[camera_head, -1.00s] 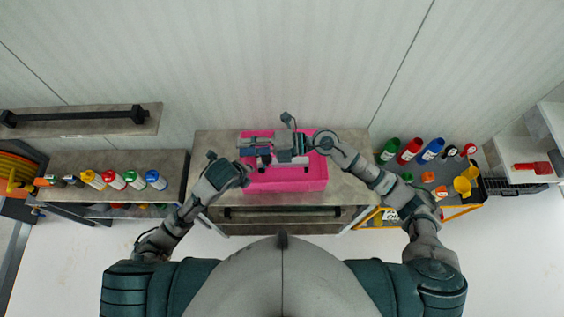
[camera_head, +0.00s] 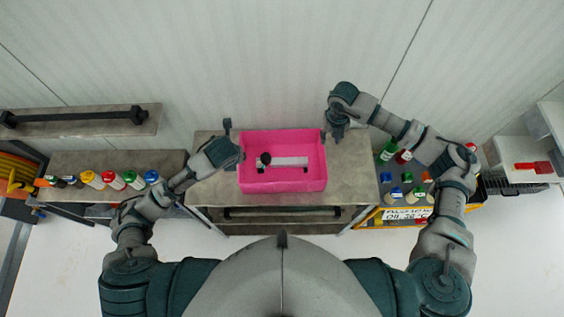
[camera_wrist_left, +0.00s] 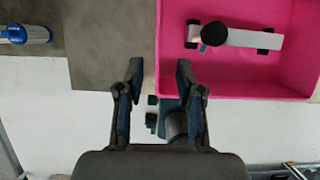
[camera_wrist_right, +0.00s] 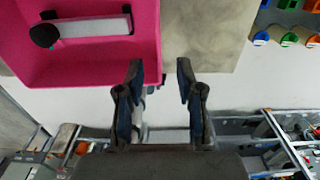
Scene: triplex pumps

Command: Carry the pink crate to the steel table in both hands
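The pink crate (camera_head: 282,187) stands on the steel table in the head view. A pale bar-shaped part with a black round knob (camera_head: 265,158) lies inside it. My left gripper (camera_head: 238,157) is open at the crate's left side; in the left wrist view the crate's left wall (camera_wrist_left: 158,40) shows between the finger lines (camera_wrist_left: 160,75). My right gripper (camera_head: 335,134) is open at the right side; in the right wrist view the crate's right wall (camera_wrist_right: 154,45) lies between the finger lines (camera_wrist_right: 160,75). Neither gripper grips the wall. Their height above the rim is hard to tell.
The table (camera_head: 355,180) under the crate has bare top on both sides. A left bench holds several bottles (camera_head: 95,180). A right cart (camera_head: 400,215) carries bottles and coloured items, partly behind my right arm. A wall stands behind the table.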

